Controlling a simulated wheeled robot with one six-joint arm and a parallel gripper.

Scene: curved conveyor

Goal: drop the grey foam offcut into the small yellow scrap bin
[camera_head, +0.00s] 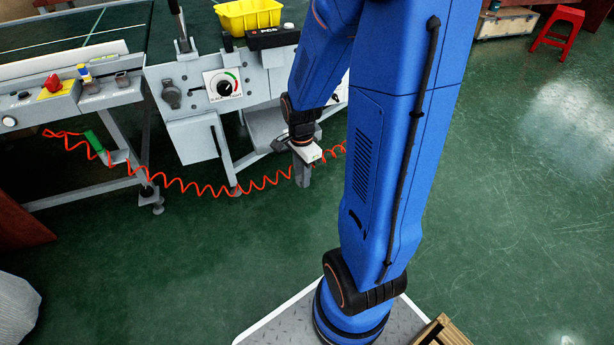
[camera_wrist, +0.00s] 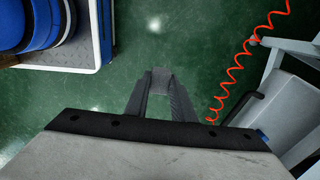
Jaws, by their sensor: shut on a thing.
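The small yellow bin (camera_head: 248,17) stands on top of the grey conveyor machine at the upper middle of the head view. Its inside is only partly seen. My gripper (camera_head: 301,176) hangs low in front of the machine, to the right of and well below the bin. In the wrist view my gripper (camera_wrist: 162,88) points down over the green floor, with its fingers shut on the grey foam offcut (camera_wrist: 161,78), a small grey block between the tips. In the head view the offcut cannot be told apart from the fingers.
The machine's front panel (camera_head: 222,84) has a dial, and a black control box (camera_head: 272,37) sits beside the bin. A coiled orange hose (camera_head: 205,188) hangs across the machine's legs, close to my gripper. A red stool (camera_head: 558,32) stands far right.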

